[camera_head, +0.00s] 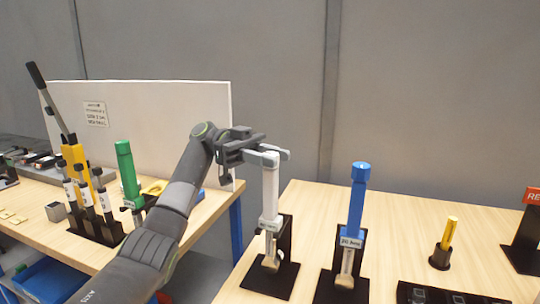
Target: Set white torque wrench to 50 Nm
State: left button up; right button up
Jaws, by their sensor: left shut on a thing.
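The white torque wrench (270,190) stands upright in a black stand (284,278) near the left edge of the right table. A small label (270,225) sits low on its handle; its value is too small to read. My left gripper (268,152) reaches in from the left and is shut on the top end of the white wrench. The gripper partly hides that top end. My right gripper is not in view.
A blue torque wrench (358,195) stands in its own stand just right of the white one. A green wrench (128,172) stands on the left table, partly behind my arm. A yellow tool (447,235) and a black tray (425,295) are farther right. Bare tabletop lies between them.

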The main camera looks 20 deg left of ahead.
pick_arm(q)
jog(key=shift+f+g, duration=0.1)
jog(key=shift+g, duration=0.3)
jog(key=shift+m+y, duration=0.3)
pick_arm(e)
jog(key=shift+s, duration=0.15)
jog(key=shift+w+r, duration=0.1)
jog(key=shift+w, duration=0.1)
pick_arm(q)
jog(key=o, duration=1)
jog(key=shift+d, duration=0.1)
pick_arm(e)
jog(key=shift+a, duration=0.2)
